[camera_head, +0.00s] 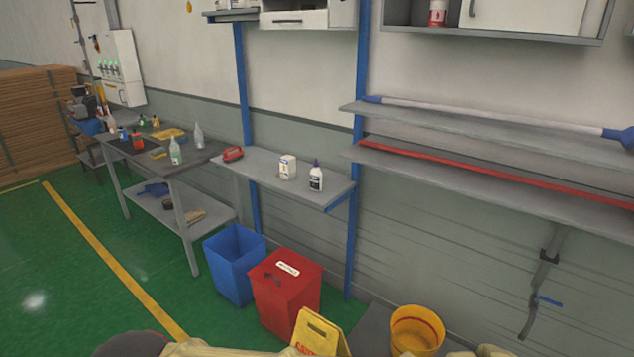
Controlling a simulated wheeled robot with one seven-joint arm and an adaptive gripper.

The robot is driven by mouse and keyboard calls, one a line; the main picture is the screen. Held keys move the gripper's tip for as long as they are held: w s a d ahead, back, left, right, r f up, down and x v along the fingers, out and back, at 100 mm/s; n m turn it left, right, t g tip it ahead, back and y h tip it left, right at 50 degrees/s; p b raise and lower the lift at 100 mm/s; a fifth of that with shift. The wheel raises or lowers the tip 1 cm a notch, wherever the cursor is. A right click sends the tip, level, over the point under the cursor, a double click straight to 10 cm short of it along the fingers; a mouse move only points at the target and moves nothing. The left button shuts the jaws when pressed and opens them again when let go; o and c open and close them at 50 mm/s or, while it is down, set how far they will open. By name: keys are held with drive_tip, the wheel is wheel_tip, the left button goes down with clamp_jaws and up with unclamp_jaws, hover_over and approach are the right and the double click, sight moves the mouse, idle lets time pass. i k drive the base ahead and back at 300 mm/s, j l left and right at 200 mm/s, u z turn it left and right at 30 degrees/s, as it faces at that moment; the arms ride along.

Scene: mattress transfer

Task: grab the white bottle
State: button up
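A white bottle (316,180) with a dark purple cap and dark label stands upright on a grey wall shelf (265,178), near its right end. A white box-like container (287,167) with a yellowish label stands just left of it, a small gap apart. Two pale, whitish bottles, one nearer (176,153) and one farther (198,136), stand on the grey workbench to the left. My gripper is not in this view, so its state and hold do not show.
A red object (233,154) lies at the shelf's left end. Below are a blue bin (233,270), a red lidded bin (284,290), a yellow caution sign (318,335) and a yellow bucket (416,328). Longer shelves (490,135) jut out at right. Green floor is open at left.

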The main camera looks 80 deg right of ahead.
sight(316, 176)
drive_tip(key=i+l+z, duration=0.1)
drive_tip(key=i+z, duration=0.6)
drive_tip(key=i, duration=0.25)
drive_tip(key=i+j+z, duration=0.2)
drive_tip(key=i+z, duration=0.15)
drive_tip(key=i+l+z, duration=0.15)
drive_tip(key=i+z, duration=0.15)
drive_tip(key=z, duration=0.15)
drive_tip(key=i+z, duration=0.7)
drive_tip(key=z, duration=0.15)
drive_tip(key=i+j+z, duration=0.15)
drive_tip(key=i+z, duration=0.25)
drive_tip(key=i+j+z, duration=0.2)
drive_tip(key=z, duration=0.25)
drive_tip(key=i+z, duration=0.55)
drive_tip(key=z, duration=0.15)
drive_tip(key=i+j+z, duration=0.15)
drive_tip(key=i+z, duration=0.2)
drive_tip(key=k, duration=0.05)
